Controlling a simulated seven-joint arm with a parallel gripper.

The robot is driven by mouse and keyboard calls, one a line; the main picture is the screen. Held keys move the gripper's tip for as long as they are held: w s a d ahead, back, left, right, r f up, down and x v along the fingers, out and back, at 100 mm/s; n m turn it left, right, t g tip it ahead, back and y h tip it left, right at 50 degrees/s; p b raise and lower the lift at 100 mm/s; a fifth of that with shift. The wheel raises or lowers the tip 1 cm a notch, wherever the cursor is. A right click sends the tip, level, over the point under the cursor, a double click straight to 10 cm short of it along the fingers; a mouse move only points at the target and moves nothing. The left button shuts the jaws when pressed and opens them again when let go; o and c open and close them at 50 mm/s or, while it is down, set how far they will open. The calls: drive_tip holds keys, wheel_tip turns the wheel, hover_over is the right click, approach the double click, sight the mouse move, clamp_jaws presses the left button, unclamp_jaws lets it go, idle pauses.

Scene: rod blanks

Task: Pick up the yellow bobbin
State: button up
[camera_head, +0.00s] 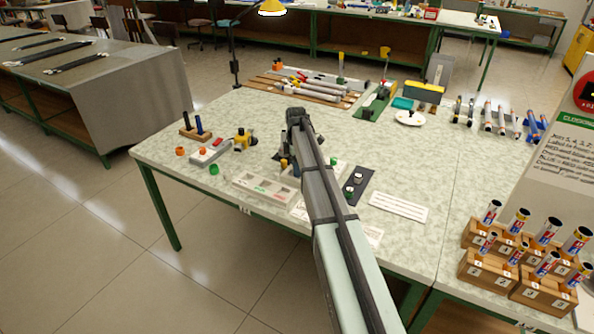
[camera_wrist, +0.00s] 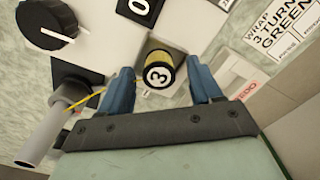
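The yellow bobbin (camera_wrist: 158,70) shows in the wrist view, with a dark rim and a white end label reading "3". A thin yellow strand (camera_wrist: 88,97) runs to its left. My gripper (camera_wrist: 161,84) is open, with one blue finger to the left of the bobbin and one to the right. In the head view my arm covers much of this spot, and I cannot make out the bobbin for certain.
A black knob (camera_wrist: 45,24) and a grey tube on a dark base (camera_wrist: 45,130) are left of the gripper. A printed card (camera_wrist: 283,33) lies at right. In the head view, wooden blocks with labelled tubes (camera_head: 487,270) stand at right.

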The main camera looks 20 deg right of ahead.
drive_tip(key=c, duration=1.1)
